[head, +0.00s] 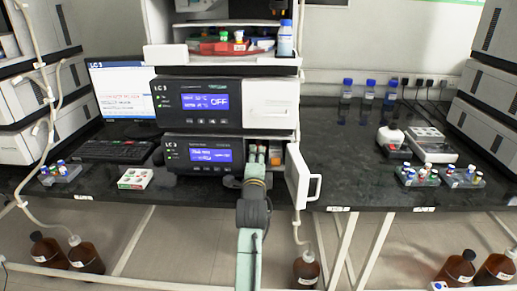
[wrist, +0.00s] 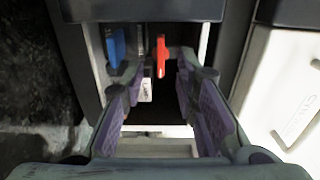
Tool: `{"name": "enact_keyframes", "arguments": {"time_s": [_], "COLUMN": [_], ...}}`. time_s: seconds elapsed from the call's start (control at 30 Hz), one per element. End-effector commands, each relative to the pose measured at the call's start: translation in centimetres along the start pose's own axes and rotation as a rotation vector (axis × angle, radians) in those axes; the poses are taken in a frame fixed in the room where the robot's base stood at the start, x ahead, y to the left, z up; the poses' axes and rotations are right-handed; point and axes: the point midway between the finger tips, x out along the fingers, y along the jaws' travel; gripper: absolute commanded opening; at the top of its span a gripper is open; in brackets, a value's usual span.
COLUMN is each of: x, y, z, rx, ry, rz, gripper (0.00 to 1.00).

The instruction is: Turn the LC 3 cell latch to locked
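The lower LC 3 module (head: 203,154) stands on the dark bench with its compartment open at the right. In the wrist view, a red upright lever (wrist: 161,55), which looks like the cell latch, is inside that compartment. A blue part (wrist: 116,46) is to its left. My gripper (wrist: 160,82) is open and empty at the compartment mouth. Its two fingers are on either side of the line to the red lever, apart from it as far as I can tell. In the head view my gripper (head: 257,157) hides much of the compartment.
The white compartment door (head: 299,178) stands open just right of my gripper. The upper LC 3 module (head: 210,101) sits directly above. A white-and-green box (head: 135,179) and a keyboard (head: 113,151) are to the left. The bench right of the door is clear nearby.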

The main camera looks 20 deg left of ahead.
Motion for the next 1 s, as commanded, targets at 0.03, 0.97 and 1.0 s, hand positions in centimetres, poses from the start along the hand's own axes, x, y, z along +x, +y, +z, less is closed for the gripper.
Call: {"name": "enact_keyframes", "arguments": {"time_s": [0.03, 0.97, 1.0], "x": [0.9, 3.6, 3.6], "y": [-0.3, -0.1, -0.1], "z": [0.0, 0.0, 0.0], "rx": [0.001, -0.001, -0.001], "ry": [0.001, -0.001, -0.001], "rz": [0.001, -0.002, -0.002], "gripper": [0.28, 0.04, 0.01]}}
